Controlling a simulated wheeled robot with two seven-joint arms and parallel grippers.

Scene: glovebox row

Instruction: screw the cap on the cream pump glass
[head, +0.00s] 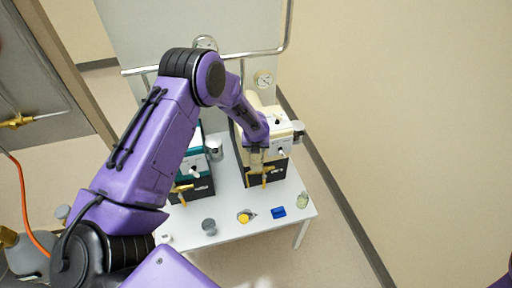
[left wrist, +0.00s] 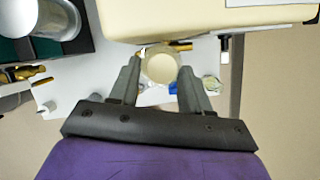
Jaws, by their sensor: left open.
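The cream pump (head: 280,122) stands at the back right of the white table, and its cream body fills the top of the left wrist view (left wrist: 200,15). A round cream disc (left wrist: 160,66) lies between my left gripper's fingers (left wrist: 160,80) in the left wrist view, close to the pump's edge. It looks like a cap, but I cannot tell whether it sits on a glass. My left gripper (head: 256,155) is open around the disc, with a finger on each side. In the head view the gripper and arm partly hide the pump's front. My right gripper is not in view.
A teal pump (head: 195,160) stands left of the cream one, with a grey cylinder (head: 214,149) beside it. A grey pot (head: 209,226), a yellow-topped item (head: 245,216), a blue block (head: 278,212) and a greenish jar (head: 303,200) line the table's front edge.

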